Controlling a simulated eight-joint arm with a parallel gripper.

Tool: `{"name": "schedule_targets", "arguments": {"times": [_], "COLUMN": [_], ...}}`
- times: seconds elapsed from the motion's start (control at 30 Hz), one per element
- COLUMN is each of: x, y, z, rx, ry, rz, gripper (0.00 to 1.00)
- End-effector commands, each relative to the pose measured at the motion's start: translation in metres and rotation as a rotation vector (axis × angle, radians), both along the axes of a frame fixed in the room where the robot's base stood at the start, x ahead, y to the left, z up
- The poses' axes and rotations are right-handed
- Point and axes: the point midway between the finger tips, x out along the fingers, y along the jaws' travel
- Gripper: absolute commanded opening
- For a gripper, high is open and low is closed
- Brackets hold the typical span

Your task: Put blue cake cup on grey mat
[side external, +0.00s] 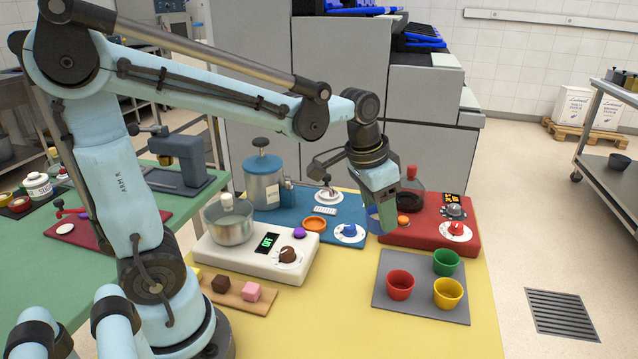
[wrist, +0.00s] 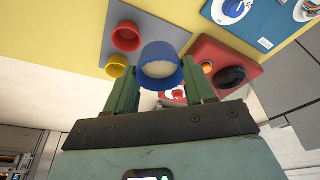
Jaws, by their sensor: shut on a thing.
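The blue cake cup (wrist: 160,66) is between the fingers of my gripper (wrist: 162,80) in the wrist view, and the fingers are shut on it. In the side external view my gripper (side external: 378,212) holds the blue cup (side external: 373,222) in the air, left of the red device; the cup is partly hidden there. The grey mat (side external: 393,310) lies at the front right of the yellow table. A red cup (side external: 400,285), a yellow cup (side external: 448,294) and a green cup (side external: 446,262) stand on it. The mat's back left part is bare.
A blue board (side external: 290,213) lies behind. Small cakes on a wooden board (side external: 232,293) are at the front left.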

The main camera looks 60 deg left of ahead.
Motion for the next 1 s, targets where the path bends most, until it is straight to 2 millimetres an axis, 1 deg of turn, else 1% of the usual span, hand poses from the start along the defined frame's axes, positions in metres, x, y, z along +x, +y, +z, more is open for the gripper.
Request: {"name": "schedule_targets", "arguments": {"times": [0.03,0.1,0.2,0.33,0.43,0.47,0.57,0.83,1.0], "x": [0.005,0.009,0.013,0.014,0.016,0.017,0.025,0.053,0.068], "y": [-0.019,-0.041,-0.069,-0.092,-0.099,-0.098,-0.086,-0.036,-0.012], "z": [-0.001,-0.002,-0.003,-0.005,-0.007,-0.008,-0.017,-0.051,-0.068], "rx": [0.001,0.001,0.0,0.0,0.0,-0.001,0.0,0.0,-0.001], "ry": [0.0,0.0,0.0,-0.001,-0.001,-0.001,-0.001,-0.002,-0.002], "rz": [-0.04,-0.079,-0.125,-0.165,-0.177,-0.179,-0.176,-0.174,-0.177], "gripper": [0.19,0.19,0.19,0.19,0.19,0.19,0.19,0.19,0.19]}}
